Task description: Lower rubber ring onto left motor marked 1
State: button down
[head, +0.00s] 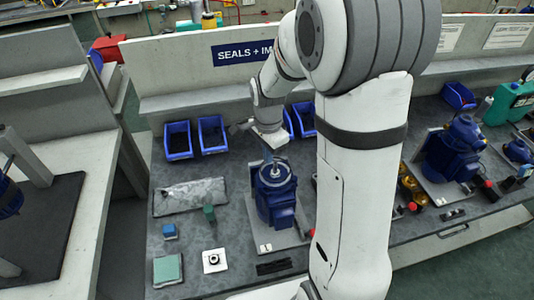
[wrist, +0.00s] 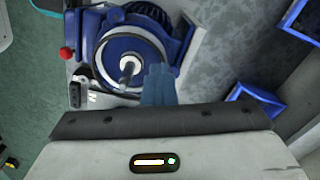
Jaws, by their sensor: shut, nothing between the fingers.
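The left motor (head: 275,200) is blue and stands on a grey plate, with a small white tag at its front whose mark I cannot read clearly. My gripper (head: 270,155) is above the motor's top, beside the shaft. In the wrist view its blue-grey fingers (wrist: 158,82) are together and hold nothing. I cannot make out a separate rubber ring on the motor. A small dark round part (head: 213,259) sits on a white square on the bench; I cannot tell if it is the ring.
Blue bins (head: 178,141) stand behind the motor. A clear bag (head: 190,196), a green block (head: 168,269) and a small blue block (head: 169,231) lie to its left. A second blue motor (head: 455,150) stands to the right, past my arm.

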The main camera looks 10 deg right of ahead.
jog(key=shift+f+b, duration=0.55)
jog(key=shift+f, duration=0.1)
dwell(0.7)
jog(key=c, duration=2.1)
grip_release()
jog(key=o, duration=0.4)
jog(key=shift+r, duration=0.1)
notch_tip(320, 180, up, 9)
jog(key=p, duration=0.6)
